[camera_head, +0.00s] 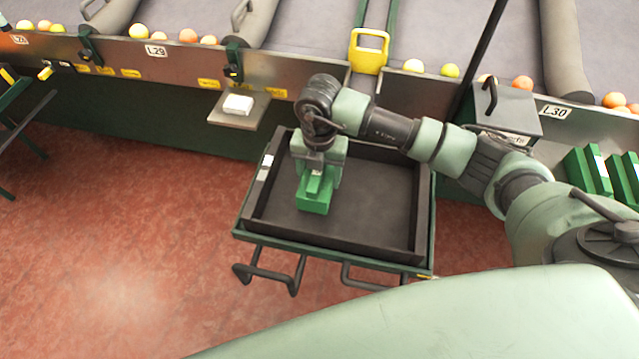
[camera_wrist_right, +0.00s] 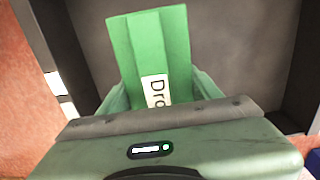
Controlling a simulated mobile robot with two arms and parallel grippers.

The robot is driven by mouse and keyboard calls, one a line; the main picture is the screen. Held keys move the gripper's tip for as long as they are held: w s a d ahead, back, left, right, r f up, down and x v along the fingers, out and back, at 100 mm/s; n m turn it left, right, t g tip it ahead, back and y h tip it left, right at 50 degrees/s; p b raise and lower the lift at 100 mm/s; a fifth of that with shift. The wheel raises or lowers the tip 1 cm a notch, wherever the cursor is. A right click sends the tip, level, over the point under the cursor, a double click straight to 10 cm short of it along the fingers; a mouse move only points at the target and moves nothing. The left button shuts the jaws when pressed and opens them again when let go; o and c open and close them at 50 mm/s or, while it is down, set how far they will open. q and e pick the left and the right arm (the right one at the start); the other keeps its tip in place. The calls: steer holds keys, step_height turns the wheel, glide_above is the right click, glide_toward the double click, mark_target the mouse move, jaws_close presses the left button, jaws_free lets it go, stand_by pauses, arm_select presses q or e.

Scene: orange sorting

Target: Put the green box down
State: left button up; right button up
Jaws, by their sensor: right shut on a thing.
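The green box (camera_head: 315,204) is in my right gripper (camera_head: 319,181), inside the left part of a dark tray on a cart (camera_head: 380,235). The gripper comes down from above and is shut on the box. In the right wrist view the green box (camera_wrist_right: 150,45) shows a white label with the letters "Dro", partly hidden by the gripper. The box is low over the tray floor; I cannot tell whether it touches it. My left gripper is not in view.
The rest of the tray floor is bare. A conveyor with oranges (camera_head: 188,36) runs behind the cart. A small shelf with a white block (camera_head: 238,104) sticks out at back left. Several green boxes (camera_head: 590,170) stand at far right. Red floor lies open at left.

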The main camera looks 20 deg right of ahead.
steer(key=shift+f, duration=2)
steer(key=shift+f, duration=0.2)
steer(key=o, duration=1.7)
steer(key=shift+r, duration=0.15)
step_height(320, 180, up, 12)
steer(key=shift+r+b, duration=0.1)
steer(key=shift+b, duration=0.2)
